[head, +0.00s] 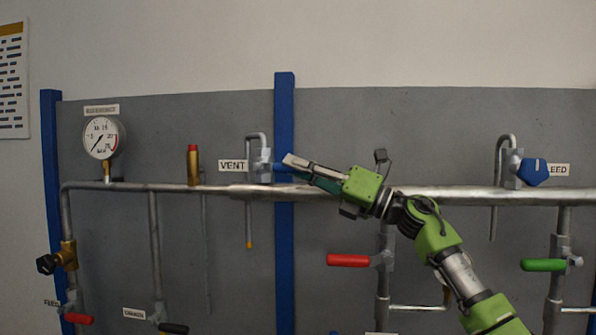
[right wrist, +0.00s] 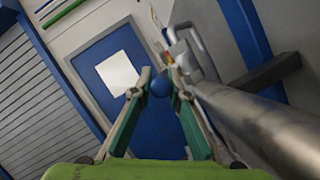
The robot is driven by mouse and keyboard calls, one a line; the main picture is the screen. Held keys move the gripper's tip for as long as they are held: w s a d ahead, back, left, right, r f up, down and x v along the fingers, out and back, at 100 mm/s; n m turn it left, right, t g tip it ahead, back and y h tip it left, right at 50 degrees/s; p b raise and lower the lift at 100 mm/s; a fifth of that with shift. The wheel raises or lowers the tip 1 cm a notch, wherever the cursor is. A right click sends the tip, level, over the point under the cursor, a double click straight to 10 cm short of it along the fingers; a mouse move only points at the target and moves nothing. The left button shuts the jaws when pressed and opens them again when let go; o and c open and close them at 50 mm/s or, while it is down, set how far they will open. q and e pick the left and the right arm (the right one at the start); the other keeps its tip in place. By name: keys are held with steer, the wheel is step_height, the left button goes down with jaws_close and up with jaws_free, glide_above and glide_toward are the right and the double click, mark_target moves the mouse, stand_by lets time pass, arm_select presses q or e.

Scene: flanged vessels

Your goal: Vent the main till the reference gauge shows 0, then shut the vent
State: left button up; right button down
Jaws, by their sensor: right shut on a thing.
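The vent valve (head: 264,160) sits on top of the main pipe beside the VENT label (head: 233,166). Its blue handle (head: 284,168) points right, roughly level. My right gripper (head: 292,165) comes from the right and is shut on the handle's end. In the right wrist view, the blue handle end (right wrist: 160,86) sits between the fingertips (right wrist: 160,80). The reference gauge (head: 101,138) stands at the left end of the pipe; its needle points to the lower left, and the exact reading is too small to tell. My left gripper is out of view.
The main pipe (head: 450,193) runs across the grey panel. A second blue-handled valve (head: 533,172) is at right. Red (head: 348,260) and green (head: 543,265) handles hang below the pipe. A brass fitting with red top (head: 193,165) stands between gauge and vent. A blue post (head: 285,105) rises behind the vent.

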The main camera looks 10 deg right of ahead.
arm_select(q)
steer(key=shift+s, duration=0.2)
arm_select(e)
steer(key=c, duration=2)
jaws_free()
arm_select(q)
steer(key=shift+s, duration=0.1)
arm_select(e)
steer(key=shift+o, duration=0.4)
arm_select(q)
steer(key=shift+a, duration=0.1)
arm_select(e)
steer(key=v, duration=1.2)
steer(key=shift+w+f, duration=0.1)
steer(key=shift+f, duration=0.1)
